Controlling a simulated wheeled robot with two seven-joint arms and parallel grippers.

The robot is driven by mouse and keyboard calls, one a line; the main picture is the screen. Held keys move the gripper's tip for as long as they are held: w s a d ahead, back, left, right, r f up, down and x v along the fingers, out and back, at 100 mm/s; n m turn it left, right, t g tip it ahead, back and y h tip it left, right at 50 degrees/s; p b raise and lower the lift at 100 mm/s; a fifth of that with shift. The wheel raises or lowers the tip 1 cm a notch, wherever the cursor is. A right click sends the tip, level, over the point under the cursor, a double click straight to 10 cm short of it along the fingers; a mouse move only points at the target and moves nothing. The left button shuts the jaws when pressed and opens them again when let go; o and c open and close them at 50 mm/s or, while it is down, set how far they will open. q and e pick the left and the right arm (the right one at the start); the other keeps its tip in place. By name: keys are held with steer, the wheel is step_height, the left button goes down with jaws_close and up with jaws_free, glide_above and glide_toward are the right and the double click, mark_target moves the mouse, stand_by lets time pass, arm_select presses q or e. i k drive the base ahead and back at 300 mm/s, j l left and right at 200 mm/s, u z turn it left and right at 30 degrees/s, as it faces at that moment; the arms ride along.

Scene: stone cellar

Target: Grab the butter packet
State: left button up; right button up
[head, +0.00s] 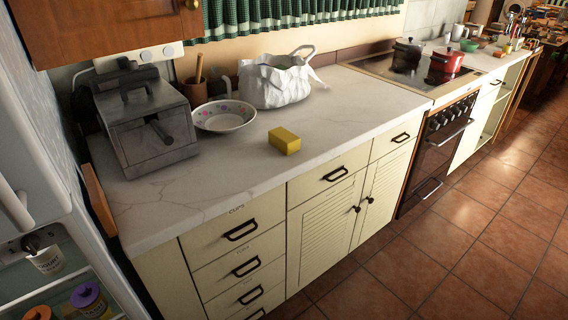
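A small yellow block, which looks like the butter packet (284,141), lies on the pale marble countertop (240,170) near its front edge. It sits above the drawers and cupboard, to the right of a flowered bowl. Nothing touches it and it is fully visible. Neither of my grippers shows in the head view.
A grey metal box (150,125), the bowl (224,116) and a white bag (274,84) stand behind and left of the block. A stove with a red pot (445,66) is farther right. An open fridge (40,150) is at left. The tiled floor (440,240) is clear.

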mark_target(288, 143)
steer(key=u, duration=0.3)
steer(key=i+l+u, duration=0.15)
steer(key=u, duration=0.15)
steer(key=l+u, duration=0.3)
steer(key=i+l+u, duration=0.15)
steer(key=l, duration=0.4)
steer(key=i+l+u, duration=0.1)
steer(key=l, duration=0.45)
steer(key=l+u, duration=0.15)
steer(key=l, duration=0.85)
steer(key=i+l, duration=0.15)
steer(key=l, duration=0.7)
steer(key=i, duration=0.05)
